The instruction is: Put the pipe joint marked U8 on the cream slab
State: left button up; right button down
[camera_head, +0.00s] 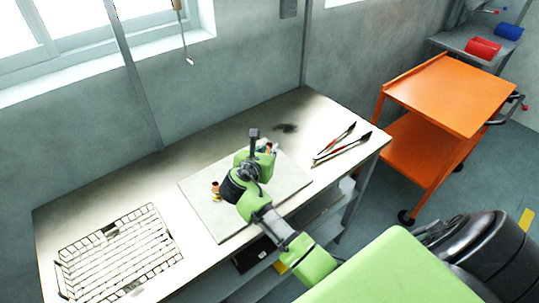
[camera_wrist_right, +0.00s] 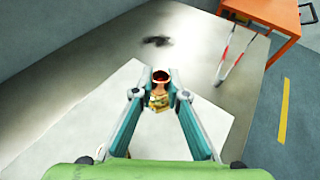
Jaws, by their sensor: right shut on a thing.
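My right gripper (camera_head: 267,149) is over the far right part of the cream slab (camera_head: 222,227). In the right wrist view the gripper (camera_wrist_right: 160,96) is shut on a copper-coloured pipe joint (camera_wrist_right: 159,80), whose dark reddish opening faces the camera. I cannot tell whether this joint touches the slab (camera_wrist_right: 117,98) or hangs just above it. A second copper-coloured pipe joint (camera_head: 215,189) stands on the left part of the slab, beside my right wrist. No U8 mark is readable on either joint. My left gripper is not in view.
Red-handled tongs (camera_head: 342,146) lie right of the slab, near a dark stain (camera_head: 286,128). An orange cart (camera_head: 450,92) stands beyond the bench's right end. The bench behind the slab is clear.

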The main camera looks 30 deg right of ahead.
jog(key=f, duration=0.1)
jog(key=f+p, duration=0.1)
jog(key=f, duration=0.1)
jog(key=shift+w+d, duration=0.15)
jog(key=shift+d, duration=0.05)
jog(key=shift+f, duration=0.3)
jog(key=shift+f, duration=0.1)
jog(key=c, duration=2)
grip_release()
jog(key=b+v, duration=0.1)
jog(key=v, duration=1.1)
jog(key=shift+b, duration=0.3)
